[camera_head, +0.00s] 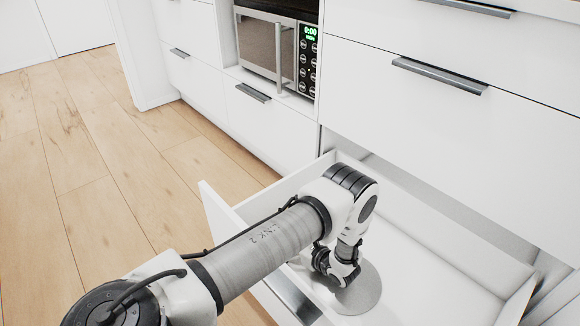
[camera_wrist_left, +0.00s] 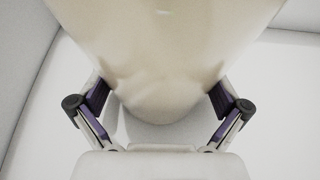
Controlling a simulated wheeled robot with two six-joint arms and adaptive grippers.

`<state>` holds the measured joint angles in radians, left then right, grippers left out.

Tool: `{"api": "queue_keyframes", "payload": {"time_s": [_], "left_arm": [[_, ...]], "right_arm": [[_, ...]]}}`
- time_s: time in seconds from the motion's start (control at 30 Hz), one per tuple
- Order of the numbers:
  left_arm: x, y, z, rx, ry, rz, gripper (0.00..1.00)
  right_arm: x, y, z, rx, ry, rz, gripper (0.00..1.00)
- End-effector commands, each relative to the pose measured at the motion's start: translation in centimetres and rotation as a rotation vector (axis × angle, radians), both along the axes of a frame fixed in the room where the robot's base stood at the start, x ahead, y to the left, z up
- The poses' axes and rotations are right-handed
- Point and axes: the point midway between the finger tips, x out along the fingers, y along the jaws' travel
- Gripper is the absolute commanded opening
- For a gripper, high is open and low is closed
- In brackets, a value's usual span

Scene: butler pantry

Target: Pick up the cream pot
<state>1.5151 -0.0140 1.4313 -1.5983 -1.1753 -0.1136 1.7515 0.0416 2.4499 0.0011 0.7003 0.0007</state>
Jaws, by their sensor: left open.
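The cream pot (camera_wrist_left: 165,55) fills the upper middle of the left wrist view, a smooth, rounded, cream-coloured body cut off by the top edge. My left gripper (camera_wrist_left: 160,98) is open, with one purple-padded finger on each side of the pot's narrower end. The fingers look close to its sides; I cannot tell if they touch. In the head view my left arm reaches down into the open white drawer (camera_head: 420,285). There the fingertips are hidden, and I cannot make out the pot clearly. My right gripper is not in view.
A grey round surface (camera_head: 362,292) shows beside my left wrist in the drawer; I cannot tell what it is. The drawer's right part looks bare. A closed drawer front (camera_head: 450,110) rises behind it, and a microwave (camera_head: 280,50) sits further left. Wooden floor lies left.

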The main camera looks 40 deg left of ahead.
Motion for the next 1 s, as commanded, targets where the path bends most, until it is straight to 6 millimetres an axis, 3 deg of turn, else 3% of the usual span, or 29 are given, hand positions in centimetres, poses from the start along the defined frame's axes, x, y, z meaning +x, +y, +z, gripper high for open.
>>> {"api": "queue_keyframes", "payload": {"time_s": [0.1,0.3,0.43,0.77,1.0], "left_arm": [[0.1,1.2,-0.7,0.0,0.0,0.001,1.0],[0.1,1.3,-0.5,0.0,0.001,-0.001,1.0],[0.1,1.3,-0.5,0.0,0.001,-0.001,0.54],[0.1,1.3,0.0,0.0,0.0,0.0,0.53],[0.2,1.3,5.6,0.0,0.0,-0.001,0.53]], "right_arm": [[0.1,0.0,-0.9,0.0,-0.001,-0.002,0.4],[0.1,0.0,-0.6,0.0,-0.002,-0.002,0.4],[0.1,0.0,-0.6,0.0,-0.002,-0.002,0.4],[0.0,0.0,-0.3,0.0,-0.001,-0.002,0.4],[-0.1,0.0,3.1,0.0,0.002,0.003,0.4]]}}
